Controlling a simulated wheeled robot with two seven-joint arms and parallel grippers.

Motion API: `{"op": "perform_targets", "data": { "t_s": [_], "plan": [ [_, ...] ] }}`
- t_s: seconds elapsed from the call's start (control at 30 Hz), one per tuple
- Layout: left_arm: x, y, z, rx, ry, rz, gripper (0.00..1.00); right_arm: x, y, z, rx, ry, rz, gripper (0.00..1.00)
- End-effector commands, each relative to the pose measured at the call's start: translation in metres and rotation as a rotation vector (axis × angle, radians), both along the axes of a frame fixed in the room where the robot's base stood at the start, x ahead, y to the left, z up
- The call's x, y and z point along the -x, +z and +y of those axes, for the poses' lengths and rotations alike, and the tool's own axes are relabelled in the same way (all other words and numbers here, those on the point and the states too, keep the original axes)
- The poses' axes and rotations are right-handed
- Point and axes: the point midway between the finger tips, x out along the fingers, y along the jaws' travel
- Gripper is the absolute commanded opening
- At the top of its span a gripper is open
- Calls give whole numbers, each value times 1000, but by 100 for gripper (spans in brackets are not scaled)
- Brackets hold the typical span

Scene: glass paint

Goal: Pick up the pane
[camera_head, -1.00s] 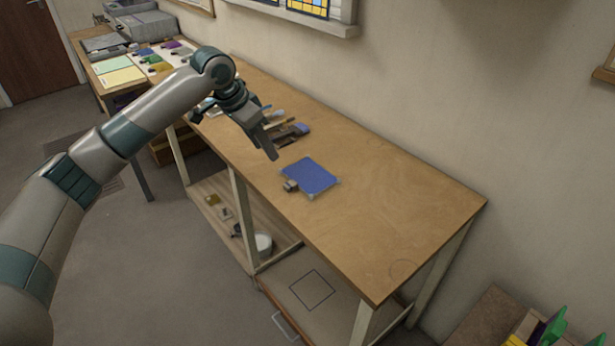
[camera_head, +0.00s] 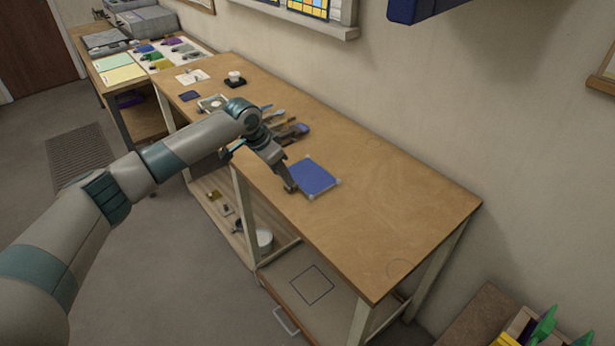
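The pane (camera_head: 316,178) is a blue square with pale corner pieces. It lies flat on the wooden workbench (camera_head: 390,220), close to the bench's front edge. My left gripper (camera_head: 291,189) is at the pane's left corner, where a small grey block showed earlier. Its fingers point down and cover that spot. I cannot tell whether the fingers touch the block or the pane, or whether they are open or shut. My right gripper is not in view.
Tools with handles (camera_head: 292,131) lie behind the gripper on the bench. A small dark stand with a white cup (camera_head: 235,79) is farther back. The bench right of the pane is clear. A dark blue object (camera_head: 420,8) hangs at the top.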

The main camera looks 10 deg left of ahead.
Motion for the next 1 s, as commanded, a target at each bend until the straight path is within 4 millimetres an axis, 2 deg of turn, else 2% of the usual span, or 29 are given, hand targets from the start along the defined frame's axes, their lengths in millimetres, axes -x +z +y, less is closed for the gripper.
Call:
{"op": "perform_targets", "data": {
  "t_s": [0.27, 0.53, 0.7, 1.0],
  "plan": [
    [-1, -2, 0, 0, 1, 2, 42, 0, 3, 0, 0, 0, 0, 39],
    [-8, -28, -5, -1, 1, 3, 42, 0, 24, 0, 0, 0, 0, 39],
    [-13, -45, -9, -1, 1, 3, 42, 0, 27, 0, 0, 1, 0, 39],
    [-14, -50, -9, 0, 1, 1, 42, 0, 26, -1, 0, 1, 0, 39]
  ]
}}
